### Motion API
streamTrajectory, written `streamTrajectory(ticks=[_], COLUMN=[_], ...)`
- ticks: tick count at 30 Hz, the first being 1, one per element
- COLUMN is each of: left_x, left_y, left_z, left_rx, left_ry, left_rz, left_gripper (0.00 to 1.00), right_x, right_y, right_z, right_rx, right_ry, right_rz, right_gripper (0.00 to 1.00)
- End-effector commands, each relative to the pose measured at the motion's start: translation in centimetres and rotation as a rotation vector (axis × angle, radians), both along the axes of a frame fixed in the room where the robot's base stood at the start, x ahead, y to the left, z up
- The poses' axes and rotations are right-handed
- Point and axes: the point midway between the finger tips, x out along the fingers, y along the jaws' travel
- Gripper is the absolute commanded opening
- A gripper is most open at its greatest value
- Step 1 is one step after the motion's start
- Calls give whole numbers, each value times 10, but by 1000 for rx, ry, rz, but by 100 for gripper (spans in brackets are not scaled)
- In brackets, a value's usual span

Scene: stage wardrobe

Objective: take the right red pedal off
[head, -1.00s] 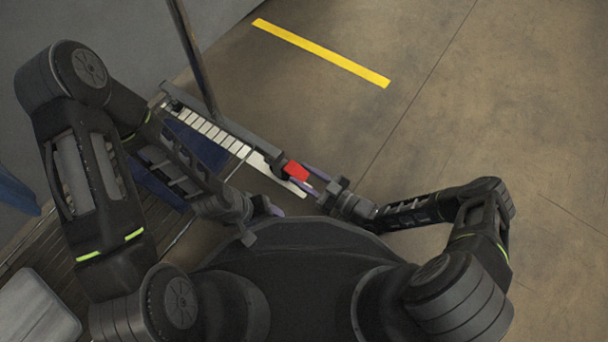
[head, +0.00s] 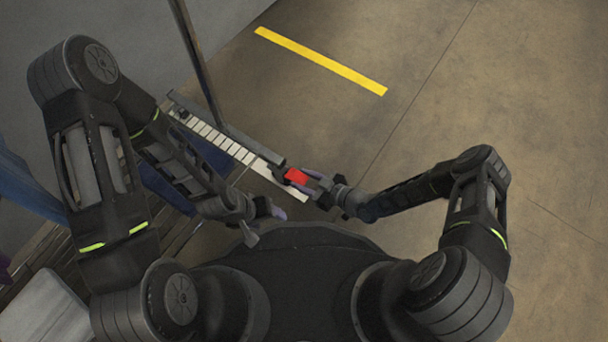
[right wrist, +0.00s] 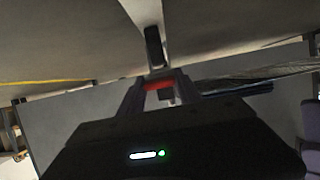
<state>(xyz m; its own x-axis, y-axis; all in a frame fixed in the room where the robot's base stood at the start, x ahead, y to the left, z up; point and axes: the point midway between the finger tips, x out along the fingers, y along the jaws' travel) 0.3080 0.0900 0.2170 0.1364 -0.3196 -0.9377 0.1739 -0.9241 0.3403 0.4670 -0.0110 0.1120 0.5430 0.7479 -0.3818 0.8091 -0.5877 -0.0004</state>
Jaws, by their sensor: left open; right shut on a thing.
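The red pedal (head: 296,176) sits at the near right end of a long dark bar, beside a strip of white marks. My right gripper (head: 305,178) is shut on the red pedal, with its fingers on either side of it. In the right wrist view the red pedal (right wrist: 158,85) shows between the fingers, with a dark piece beyond it. I cannot tell whether the pedal is still joined to the bar. My left gripper (head: 268,211) is open and empty, lower and to the left of the pedal, close to my body.
A dark bar (head: 240,137) with a white-marked strip (head: 222,142) runs up to the left, and an upright pole (head: 197,60) rises near it. Blue cloth (head: 168,190) lies under my left arm. A yellow line (head: 320,60) marks open floor on the right.

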Motion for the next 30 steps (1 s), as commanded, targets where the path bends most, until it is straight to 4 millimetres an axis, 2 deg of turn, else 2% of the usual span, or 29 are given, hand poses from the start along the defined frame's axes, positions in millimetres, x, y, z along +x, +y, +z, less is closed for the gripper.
streamTrajectory(ticks=[1, 7, 22, 23, 30], left_x=[-1, -4, -5, -5, -4], left_y=[1, 1, 1, 1, 1], left_z=[13, 28, 31, 31, 31], left_rx=[-1, -2, -2, -2, -2], left_ry=[3, 11, 14, 14, 14], left_rz=[-1, -5, -6, -6, -6], left_gripper=[62, 62, 62, 62, 62], right_x=[0, 1, 1, 1, 1], right_y=[1, 2, 2, 2, 2], right_z=[8, 6, 3, 3, 3], right_rx=[-24, -95, -121, -120, -120], right_ry=[15, 67, 87, 86, 87], right_rz=[2, 2, 0, 0, 0], right_gripper=[0, 0, 0, 42, 61])
